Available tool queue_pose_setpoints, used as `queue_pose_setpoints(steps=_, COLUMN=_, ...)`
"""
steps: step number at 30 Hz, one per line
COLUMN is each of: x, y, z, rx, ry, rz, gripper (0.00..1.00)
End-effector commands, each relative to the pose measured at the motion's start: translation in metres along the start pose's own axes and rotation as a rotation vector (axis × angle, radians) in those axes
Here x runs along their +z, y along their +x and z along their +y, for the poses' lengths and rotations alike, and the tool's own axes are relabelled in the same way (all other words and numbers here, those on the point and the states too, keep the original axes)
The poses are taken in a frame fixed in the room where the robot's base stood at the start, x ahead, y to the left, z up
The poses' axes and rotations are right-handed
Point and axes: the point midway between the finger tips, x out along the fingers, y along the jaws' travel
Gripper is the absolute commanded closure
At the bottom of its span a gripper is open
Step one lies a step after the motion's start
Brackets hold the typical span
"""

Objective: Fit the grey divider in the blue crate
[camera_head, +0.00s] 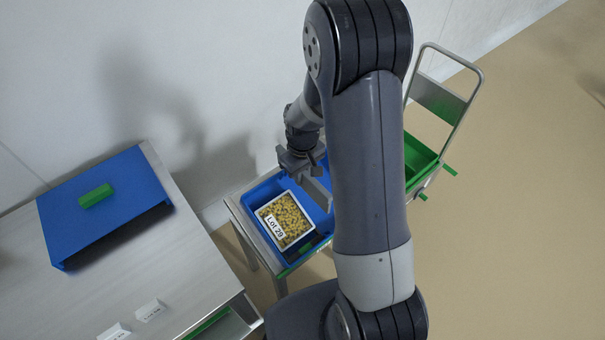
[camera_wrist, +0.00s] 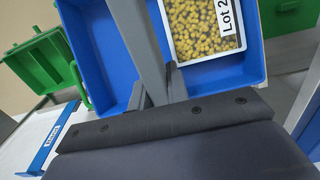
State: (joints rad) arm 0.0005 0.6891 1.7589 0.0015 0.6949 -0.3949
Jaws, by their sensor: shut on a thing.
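The blue crate (camera_head: 245,203) stands on a small table at the centre of the head view; its floor shows in the wrist view (camera_wrist: 98,45). A tray labelled "Lot 29" (camera_head: 287,221), full of yellow pieces, lies in it and also shows in the wrist view (camera_wrist: 178,58). My gripper (camera_head: 306,172) is shut on the grey divider (camera_head: 318,190), at the crate's far right part. In the wrist view the divider (camera_wrist: 135,35) runs across the crate beside the tray. My arm hides the crate's right side. I cannot tell whether the divider touches the crate floor.
A green crate (camera_head: 418,160) sits on a cart with a metal handle (camera_head: 478,82) at the right. A metal table (camera_head: 150,245) at the left bears a blue stand (camera_head: 120,195) with a green block (camera_head: 96,196) and small white labels (camera_head: 150,311). A wall stands behind.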

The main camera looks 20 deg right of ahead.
Motion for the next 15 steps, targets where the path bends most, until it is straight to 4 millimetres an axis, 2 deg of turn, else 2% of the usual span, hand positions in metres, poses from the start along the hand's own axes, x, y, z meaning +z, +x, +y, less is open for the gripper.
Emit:
queue_pose_setpoints(steps=8, x=-0.0003, y=0.0031, z=0.0001, rx=0.000, ry=0.000, rz=0.001, gripper=1.00)
queue_pose_setpoints(steps=9, x=-0.0002, y=0.0025, z=0.0001, rx=0.000, ry=0.000, rz=0.001, gripper=0.82)
queue_pose_setpoints(steps=15, x=-0.0002, y=0.0018, z=0.0001, rx=0.000, ry=0.000, rz=0.001, gripper=0.66)
